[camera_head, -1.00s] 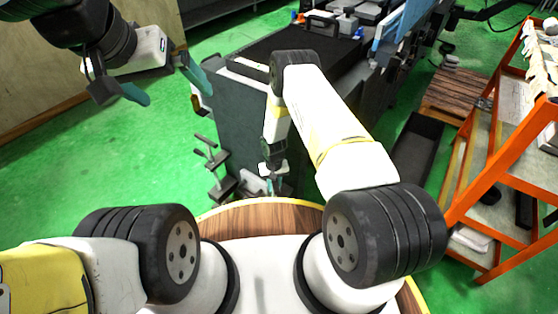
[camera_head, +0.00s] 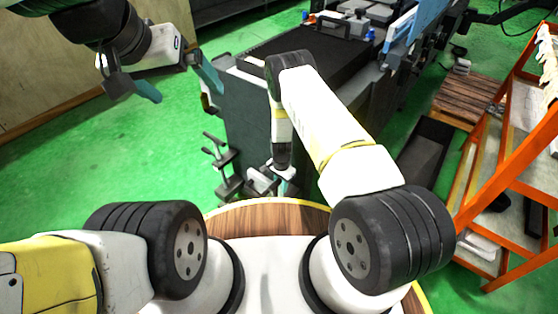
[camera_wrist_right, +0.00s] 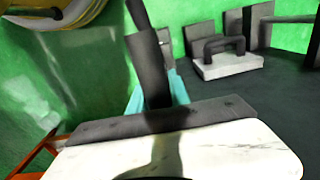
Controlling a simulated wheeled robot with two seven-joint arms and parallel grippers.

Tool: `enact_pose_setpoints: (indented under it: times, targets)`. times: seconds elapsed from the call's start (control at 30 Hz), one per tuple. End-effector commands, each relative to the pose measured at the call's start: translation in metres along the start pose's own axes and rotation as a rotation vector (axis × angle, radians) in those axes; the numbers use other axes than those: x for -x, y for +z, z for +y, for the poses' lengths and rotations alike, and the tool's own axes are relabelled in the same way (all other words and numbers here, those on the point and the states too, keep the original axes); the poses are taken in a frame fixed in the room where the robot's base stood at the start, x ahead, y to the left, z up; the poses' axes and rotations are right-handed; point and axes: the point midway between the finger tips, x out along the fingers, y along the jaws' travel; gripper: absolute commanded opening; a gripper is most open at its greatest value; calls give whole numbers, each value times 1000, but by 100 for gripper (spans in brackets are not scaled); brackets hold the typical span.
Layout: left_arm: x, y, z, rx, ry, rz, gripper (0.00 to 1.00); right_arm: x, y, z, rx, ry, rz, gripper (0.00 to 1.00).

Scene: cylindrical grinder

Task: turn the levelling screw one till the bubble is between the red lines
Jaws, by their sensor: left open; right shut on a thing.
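My left gripper (camera_head: 180,84) is open and empty, in the air left of the grey machine base (camera_head: 248,115). My right arm reaches down in front of the base, and its wrist (camera_head: 282,150) hides most of the right gripper in the head view. In the right wrist view the teal fingers of my right gripper (camera_wrist_right: 157,92) are closed around a dark upright rod (camera_wrist_right: 148,60), which looks like the levelling screw. Low dark brackets with screws (camera_head: 218,155) stand by the foot of the base. I cannot make out the bubble or the red lines.
A pale block with a dark handle (camera_wrist_right: 228,62) sits on a dark surface in the right wrist view. An orange rack (camera_head: 500,175) and a dark trough (camera_head: 418,155) stand at the right. Green floor (camera_head: 110,150) is free at the left.

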Motion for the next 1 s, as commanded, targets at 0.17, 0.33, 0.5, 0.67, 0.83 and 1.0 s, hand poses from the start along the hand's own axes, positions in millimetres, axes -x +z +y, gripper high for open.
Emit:
enact_pose_setpoints:
  times: [0.17, 0.33, 0.5, 0.67, 0.83, 1.0]
  targets:
    - [0, 0, 0, 0, 0, 0, 100, 1, -1, -1, -73, -3, 2, 0]
    - [0, 0, 0, 0, 0, 0, 100, 1, -1, -1, -109, -3, 3, 0]
    - [0, 0, 0, 0, 0, 0, 100, 1, -1, -1, -122, -3, 3, 0]
    - [0, 0, 0, 0, 0, 0, 100, 1, -1, -1, -122, -3, 3, 0]
    - [0, 0, 0, 0, 0, 0, 100, 1, -1, -1, -121, -3, 3, 27]
    - [0, 0, 0, 0, 0, 0, 100, 0, -1, -1, -120, -2, 2, 45]
